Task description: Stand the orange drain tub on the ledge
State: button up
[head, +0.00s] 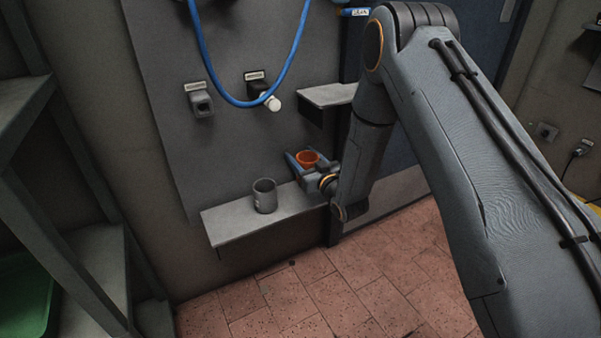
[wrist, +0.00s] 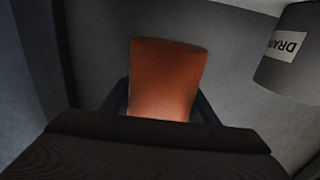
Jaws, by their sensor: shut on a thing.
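The orange drain tub (head: 308,158) is held between the fingers of my gripper (head: 301,162), at the right part of the ledge (head: 235,222) in the head view. In the wrist view the orange tub (wrist: 168,80) fills the middle, with dark fingers on both its sides. My gripper is shut on it. The tub looks roughly upright. I cannot tell whether its base touches the ledge, since the gripper hides its lower part.
A grey tub (head: 264,196) stands on the ledge to the left; its label starting "DRA" shows upside down in the wrist view (wrist: 290,50). A higher shelf (head: 328,95) juts out behind the gripper. A blue hose (head: 212,75) loops above by a white-tipped fitting (head: 272,103).

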jog(key=shift+w+f+b, duration=0.15)
jog(key=shift+f+b, duration=0.6)
jog(key=shift+f, duration=1.9)
jog(key=shift+f, duration=0.2)
jog(key=o, duration=1)
jog(key=shift+c, duration=0.2)
jog(key=shift+r, duration=0.1)
